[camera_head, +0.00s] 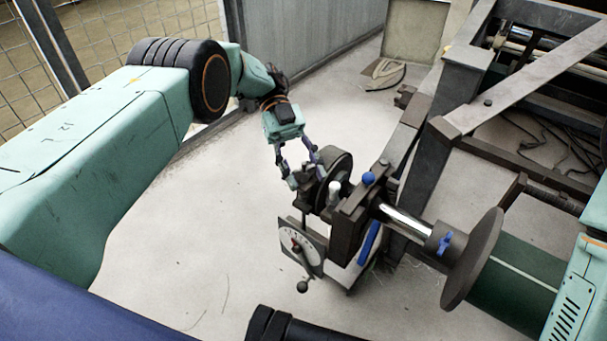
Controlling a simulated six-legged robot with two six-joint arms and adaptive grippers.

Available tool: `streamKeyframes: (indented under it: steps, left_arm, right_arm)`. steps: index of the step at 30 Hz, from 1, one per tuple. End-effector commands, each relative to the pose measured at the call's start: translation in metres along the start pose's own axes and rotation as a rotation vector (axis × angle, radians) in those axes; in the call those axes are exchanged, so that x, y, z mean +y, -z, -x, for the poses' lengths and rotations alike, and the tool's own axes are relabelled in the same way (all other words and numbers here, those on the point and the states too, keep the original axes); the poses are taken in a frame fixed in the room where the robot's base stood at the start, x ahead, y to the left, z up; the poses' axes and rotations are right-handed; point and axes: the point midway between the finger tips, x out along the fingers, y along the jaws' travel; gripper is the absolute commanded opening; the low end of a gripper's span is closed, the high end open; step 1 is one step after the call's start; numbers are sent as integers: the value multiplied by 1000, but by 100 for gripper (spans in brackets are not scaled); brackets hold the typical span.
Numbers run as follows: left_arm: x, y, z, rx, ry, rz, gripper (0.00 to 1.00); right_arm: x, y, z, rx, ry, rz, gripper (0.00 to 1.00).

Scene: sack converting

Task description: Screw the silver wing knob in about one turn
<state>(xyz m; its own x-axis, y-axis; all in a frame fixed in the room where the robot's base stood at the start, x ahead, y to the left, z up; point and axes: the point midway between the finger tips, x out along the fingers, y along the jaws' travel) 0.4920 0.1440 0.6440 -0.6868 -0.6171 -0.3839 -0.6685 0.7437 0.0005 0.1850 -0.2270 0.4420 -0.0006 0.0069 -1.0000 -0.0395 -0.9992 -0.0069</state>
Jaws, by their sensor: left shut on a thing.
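My left gripper (306,177) reaches in from the upper left, its two fingers pointing down at the near left end of the dark shaft unit (350,212). The fingers are closed on a small grey piece at that end, beside the dark round wheel (337,168). This piece appears to be the silver wing knob, but the fingertips mostly hide it, and its wing angle cannot be read. My right gripper cannot be made out in this view.
A dial gauge (302,250) with a ball-ended lever hangs below the unit. A white knob (334,190), a blue ball knob (368,178) and a blue wing knob (445,243) stand close by. A large disc (474,259) and green roll (515,285) are at right. Floor at left is clear.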

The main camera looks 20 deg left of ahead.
Motion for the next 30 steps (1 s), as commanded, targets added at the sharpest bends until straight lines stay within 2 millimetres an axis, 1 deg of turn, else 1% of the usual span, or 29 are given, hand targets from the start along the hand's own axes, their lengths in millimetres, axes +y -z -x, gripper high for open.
streamKeyframes:
  steps: [16,17,24,25,30]
  left_arm:
    - [0,1,-2,7,-24,-10,12]
    - [0,1,-2,7,-24,-10,46]
    - [0,1,-1,4,-22,-9,67]
    - [0,0,-1,4,-22,-9,68]
    - [0,0,-1,3,-21,-9,68]
  right_arm:
    - [0,0,-2,0,0,0,40]
    - [0,0,-2,0,0,0,40]
    - [0,0,-2,0,0,0,40]
    - [0,0,-2,0,0,0,40]
    - [0,0,-2,0,0,0,40]
